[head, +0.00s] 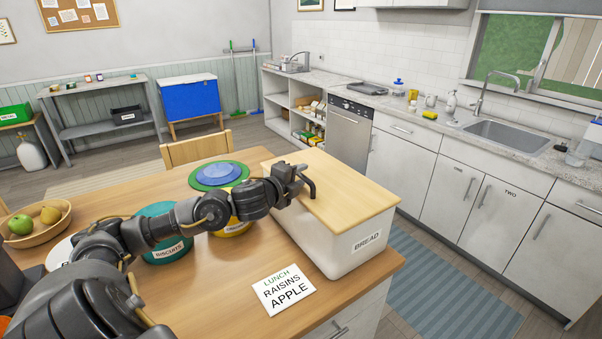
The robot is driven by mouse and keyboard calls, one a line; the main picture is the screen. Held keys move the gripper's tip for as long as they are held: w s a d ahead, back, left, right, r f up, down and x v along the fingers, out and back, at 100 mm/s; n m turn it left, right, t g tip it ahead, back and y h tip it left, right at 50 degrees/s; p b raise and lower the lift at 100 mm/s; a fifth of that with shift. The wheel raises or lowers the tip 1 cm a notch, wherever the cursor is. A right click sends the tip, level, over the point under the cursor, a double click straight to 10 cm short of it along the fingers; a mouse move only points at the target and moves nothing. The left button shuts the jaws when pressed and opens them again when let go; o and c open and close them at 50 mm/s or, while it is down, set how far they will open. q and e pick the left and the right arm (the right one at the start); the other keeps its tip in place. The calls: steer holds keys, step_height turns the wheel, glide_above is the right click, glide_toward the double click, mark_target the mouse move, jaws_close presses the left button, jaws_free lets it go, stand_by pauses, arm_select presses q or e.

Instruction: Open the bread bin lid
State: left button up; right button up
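The bread bin (320,240) is a white box labelled BREAD on the right end of the wooden table. Its light wooden lid (345,200) lies flat on top and looks closed. A dark curved piece at the lid's left part is either a handle or a gripper finger; I cannot tell which. My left gripper (304,182) is at the left part of the lid, at or just above its surface. Its fingers are small and dark here, so whether they are open or shut is unclear. My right gripper is out of view.
A teal biscuits tin (164,252), a yellow tin (236,229) and stacked plates (219,174) stand left of the bin, near my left arm. A lunch card (283,289) lies in front. A fruit bowl (39,232) is at far left. The table front is fairly clear.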

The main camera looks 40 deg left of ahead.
arm_select(q)
steer(key=shift+w, duration=0.5)
steer(key=shift+f, duration=0.1)
jaws_close()
